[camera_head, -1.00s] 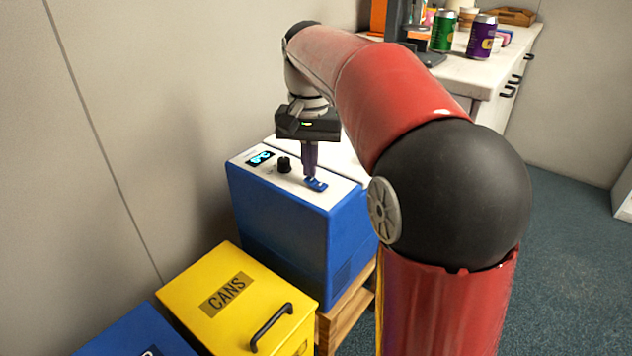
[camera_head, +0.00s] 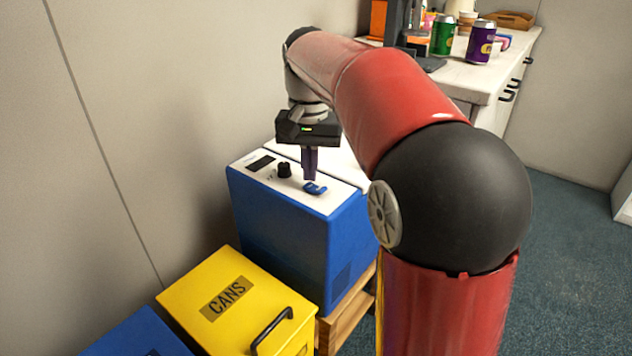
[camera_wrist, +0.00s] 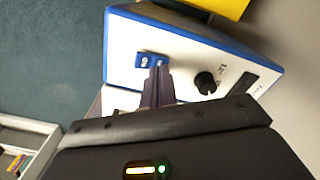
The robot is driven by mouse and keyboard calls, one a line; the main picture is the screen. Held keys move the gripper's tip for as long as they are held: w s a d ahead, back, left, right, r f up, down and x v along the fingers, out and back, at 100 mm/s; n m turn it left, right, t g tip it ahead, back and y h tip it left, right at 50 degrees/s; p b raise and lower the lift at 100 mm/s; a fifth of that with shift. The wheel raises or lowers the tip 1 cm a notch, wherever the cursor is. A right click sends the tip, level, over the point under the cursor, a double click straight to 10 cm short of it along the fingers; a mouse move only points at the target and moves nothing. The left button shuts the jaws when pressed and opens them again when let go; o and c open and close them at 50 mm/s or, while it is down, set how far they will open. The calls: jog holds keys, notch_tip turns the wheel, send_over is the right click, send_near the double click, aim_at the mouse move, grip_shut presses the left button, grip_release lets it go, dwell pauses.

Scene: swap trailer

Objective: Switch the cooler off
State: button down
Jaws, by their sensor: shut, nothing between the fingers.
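The cooler (camera_head: 290,235) is a blue box with a white top, standing beside the yellow bin. On its top are a dark, unlit display (camera_head: 260,163), a black knob (camera_head: 284,170) and a blue switch (camera_head: 315,188). My gripper (camera_head: 310,178) points down, shut and empty, just above or at the switch; whether it touches cannot be told. In the wrist view the shut fingers (camera_wrist: 159,72) end beside the blue switch (camera_wrist: 146,60). The knob (camera_wrist: 206,83) and the dark display (camera_wrist: 246,77) lie to their right.
A yellow bin labelled CANS (camera_head: 228,298) with a black handle stands in front of the cooler, and a blue bin (camera_head: 135,335) at lower left. A counter (camera_head: 490,75) with a green can (camera_head: 443,36) and a purple can (camera_head: 482,42) is behind. The wall is close on the left.

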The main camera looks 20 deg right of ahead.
aim_at(310, 185)
jog(key=shift+r+p, duration=1.45)
jog(key=shift+r, duration=1.5)
jog(key=shift+s, duration=0.1)
jog(key=s+f+n+t, duration=0.2)
jog(key=s+f, duration=0.3)
jog(key=s, duration=0.6)
jog(key=s+f+n+t, duration=0.2)
jog(key=s+f, duration=0.4)
jog(key=s, duration=0.5)
jog(key=shift+n+t, duration=0.4)
jog(key=shift+t, duration=0.4)
